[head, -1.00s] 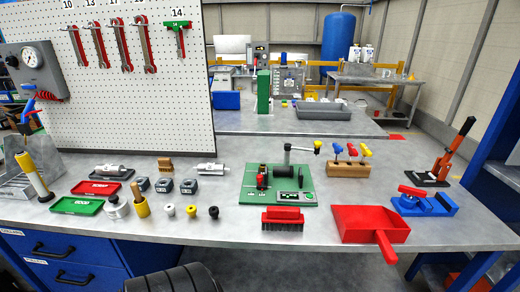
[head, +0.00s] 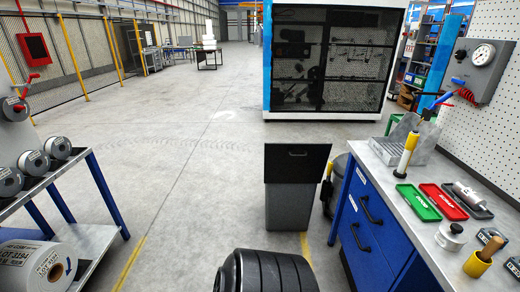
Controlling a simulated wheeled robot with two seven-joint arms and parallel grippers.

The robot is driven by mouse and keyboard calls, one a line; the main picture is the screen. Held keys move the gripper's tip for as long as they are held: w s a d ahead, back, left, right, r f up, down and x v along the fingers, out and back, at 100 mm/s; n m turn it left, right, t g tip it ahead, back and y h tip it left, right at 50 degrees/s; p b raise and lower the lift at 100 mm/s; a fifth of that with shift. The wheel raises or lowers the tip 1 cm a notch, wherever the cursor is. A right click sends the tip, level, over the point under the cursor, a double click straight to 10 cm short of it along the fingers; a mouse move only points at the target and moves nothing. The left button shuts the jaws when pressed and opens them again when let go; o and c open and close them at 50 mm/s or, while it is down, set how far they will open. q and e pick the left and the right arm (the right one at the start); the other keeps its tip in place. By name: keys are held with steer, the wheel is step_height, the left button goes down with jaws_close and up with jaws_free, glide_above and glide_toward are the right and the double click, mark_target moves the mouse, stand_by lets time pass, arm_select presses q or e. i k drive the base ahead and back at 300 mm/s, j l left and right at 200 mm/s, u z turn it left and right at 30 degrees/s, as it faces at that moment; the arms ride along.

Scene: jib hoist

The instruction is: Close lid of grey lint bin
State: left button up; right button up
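The grey lint bin (head: 289,208) stands on the floor near the middle of the head view, just left of the blue drawer cabinet. Its dark lid (head: 297,170) appears raised and standing up, with a small handle near its top edge. The lid hides the bin's opening and whatever is inside. Neither of my grippers is in view.
The workbench (head: 415,225) with blue drawers (head: 366,225) stands close on the right. A rack with several spools (head: 33,162) is on the left. A dark round container (head: 339,180) stands partly hidden behind the bin. The floor (head: 190,190) left of the bin is clear.

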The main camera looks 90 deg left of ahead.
mark_target(284, 164)
steer(key=u, duration=2.45)
